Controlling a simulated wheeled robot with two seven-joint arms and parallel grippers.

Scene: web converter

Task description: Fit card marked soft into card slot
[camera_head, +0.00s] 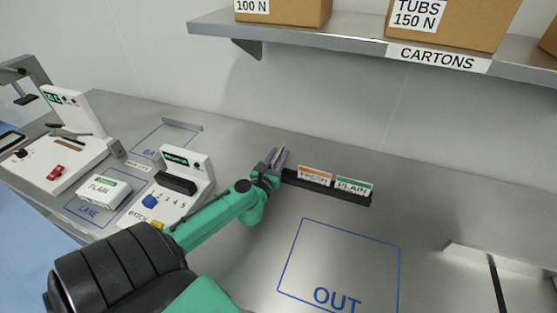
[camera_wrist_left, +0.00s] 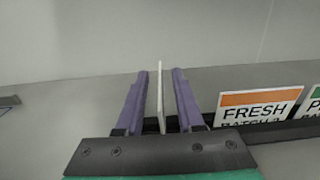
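My left gripper (camera_head: 276,157) is at the left end of a dark card rack (camera_head: 358,198). In the left wrist view, a thin white card (camera_wrist_left: 160,96) stands edge-on between the two purple fingers (camera_wrist_left: 160,100). Gaps show on both sides of it, so the fingers are open around it. Its face is turned away and its marking cannot be read. A white machine (camera_head: 185,160) left of the gripper has a green display, a blue knob and a dark slotted block (camera_head: 176,183), perhaps the card slot. My right gripper is not in view.
A FRESH card (camera_head: 315,175) and a PLAIN card (camera_head: 353,187) stand in the rack right of the gripper. A PLAIN tub (camera_head: 104,189) and another white machine (camera_head: 55,150) are at left. The OUT area (camera_head: 340,262) is empty. A carton shelf (camera_head: 345,45) hangs above.

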